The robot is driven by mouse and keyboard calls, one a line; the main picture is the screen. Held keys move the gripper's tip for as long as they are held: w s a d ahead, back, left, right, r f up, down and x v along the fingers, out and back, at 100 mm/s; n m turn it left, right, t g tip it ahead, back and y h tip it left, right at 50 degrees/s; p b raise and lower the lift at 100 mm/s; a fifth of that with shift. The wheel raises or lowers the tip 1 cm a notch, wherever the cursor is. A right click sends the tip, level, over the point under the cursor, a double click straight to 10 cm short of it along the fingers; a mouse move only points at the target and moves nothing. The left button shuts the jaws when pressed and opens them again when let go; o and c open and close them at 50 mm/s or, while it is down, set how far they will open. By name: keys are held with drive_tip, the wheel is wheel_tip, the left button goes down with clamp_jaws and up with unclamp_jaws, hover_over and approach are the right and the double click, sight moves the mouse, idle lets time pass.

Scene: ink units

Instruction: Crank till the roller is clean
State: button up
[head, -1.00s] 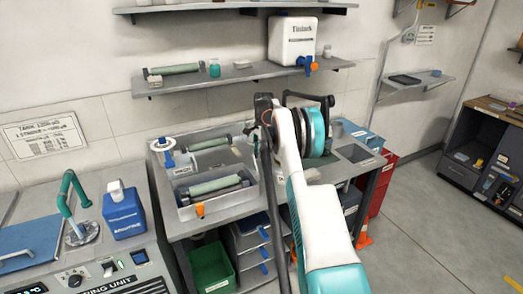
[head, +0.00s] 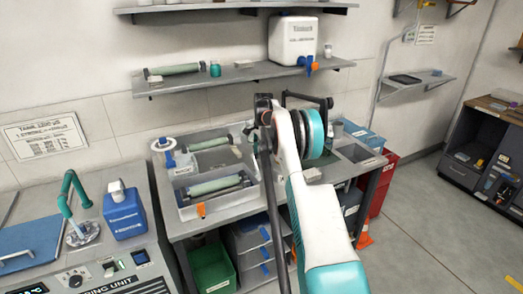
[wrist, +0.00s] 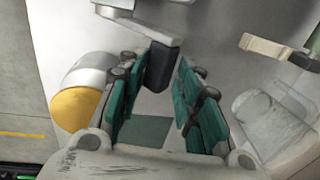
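In the head view, a green roller (head: 214,186) lies in a clear tray (head: 232,211) on the grey bench. The tray has an orange fitting at its front. Another green roller (head: 210,143) lies behind it. My gripper is hidden behind my own arm in the head view. In the wrist view, my gripper (wrist: 157,68) has its green-padded fingers spread apart. A dark grey handle-like block (wrist: 163,66) on a pale arm sits between the fingertips, with a gap at the left finger. I cannot tell whether the right finger touches it.
A yellow-ended cylinder (wrist: 77,108) is close left of the fingers in the wrist view. A clear container (wrist: 272,115) is at the right. A shelf (head: 240,72) holding a white tank (head: 292,40) hangs above.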

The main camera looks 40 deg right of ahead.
drive_tip(key=shift+o, duration=0.6)
drive_tip(key=shift+w+f, duration=0.55)
drive_tip(key=shift+f, duration=0.25)
drive_tip(key=shift+r, duration=0.15)
drive_tip(key=shift+r, duration=0.15)
wheel_tip(320, 180, up, 12)
drive_tip(key=s, duration=0.1)
drive_tip(key=shift+s, duration=0.35)
drive_tip(key=shift+a, duration=0.1)
